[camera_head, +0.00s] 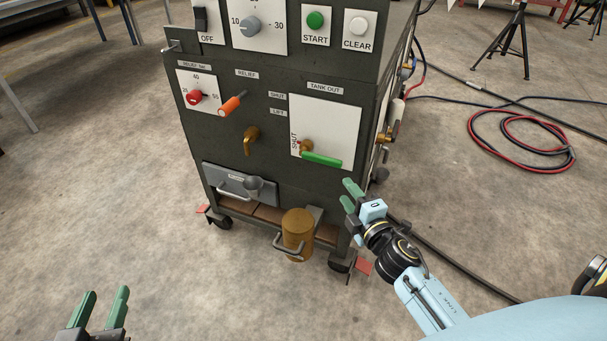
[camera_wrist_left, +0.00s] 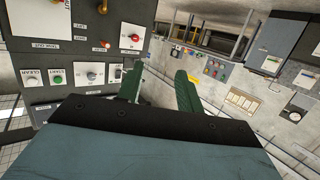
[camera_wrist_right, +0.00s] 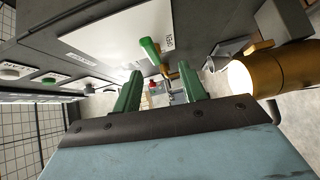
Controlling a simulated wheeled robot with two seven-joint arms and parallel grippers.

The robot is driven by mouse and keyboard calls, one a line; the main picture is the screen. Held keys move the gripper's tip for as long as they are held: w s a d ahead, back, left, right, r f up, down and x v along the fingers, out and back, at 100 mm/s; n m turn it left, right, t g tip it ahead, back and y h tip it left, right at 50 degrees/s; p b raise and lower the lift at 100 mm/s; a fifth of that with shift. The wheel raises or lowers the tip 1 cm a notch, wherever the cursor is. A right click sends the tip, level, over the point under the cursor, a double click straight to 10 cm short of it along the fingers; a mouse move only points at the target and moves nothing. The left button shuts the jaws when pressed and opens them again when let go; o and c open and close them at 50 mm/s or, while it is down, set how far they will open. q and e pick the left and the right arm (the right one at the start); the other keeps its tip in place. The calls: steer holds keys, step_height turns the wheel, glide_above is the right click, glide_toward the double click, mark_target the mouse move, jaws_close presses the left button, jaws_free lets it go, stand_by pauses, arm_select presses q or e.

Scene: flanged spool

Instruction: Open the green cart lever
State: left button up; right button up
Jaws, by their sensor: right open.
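The green lever (camera_head: 321,160) is on the white TANK OUT plate on the front of the dark cart (camera_head: 225,140). It lies nearly level, pointing right from a brass valve, beside the word SHUT. It also shows in the right wrist view (camera_wrist_right: 150,48), beyond the fingers. My right gripper (camera_head: 349,194) is open and empty, below and right of the lever and apart from it; it also shows in the right wrist view (camera_wrist_right: 160,90). My left gripper (camera_head: 105,305) is open and empty, low at the left, well away from the cart; its fingers show in the left wrist view (camera_wrist_left: 160,88).
A brass canister (camera_head: 297,232) with a handle hangs low on the cart front. An orange-handled RELIEF lever (camera_head: 231,104), a brass spout (camera_head: 251,138) and a red knob (camera_head: 195,96) are left of the lever. Hoses (camera_head: 520,140) lie on the floor at right.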

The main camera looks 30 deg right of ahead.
mark_target(330, 164)
steer(key=shift+n+t, duration=0.3)
steer(key=shift+n, duration=0.1)
steer(key=w, duration=0.2)
steer(key=w+r+b, duration=0.1)
steer(key=w, duration=0.4)
steer(key=shift+d+r+b, duration=0.15)
steer(key=shift+d+b, duration=0.2)
steer(key=shift+b, duration=0.05)
steer(key=w, duration=0.2)
steer(key=w+b, duration=0.1)
steer(key=w, duration=0.2)
steer(key=shift+w+d, duration=0.25)
steer(key=shift+w, duration=0.1)
arm_select(q)
step_height(330, 164, up, 12)
steer(key=s+d+t+h, duration=0.1)
steer(key=s+t+h, duration=0.1)
steer(key=t, duration=0.5)
steer(key=shift+d+t+h+b, duration=0.15)
steer(key=shift+t+h+b, duration=0.15)
steer(key=shift+h, duration=0.1)
arm_select(e)
steer(key=shift+w, duration=0.45)
arm_select(q)
steer(key=shift+s+f, duration=0.1)
arm_select(e)
jaws_close()
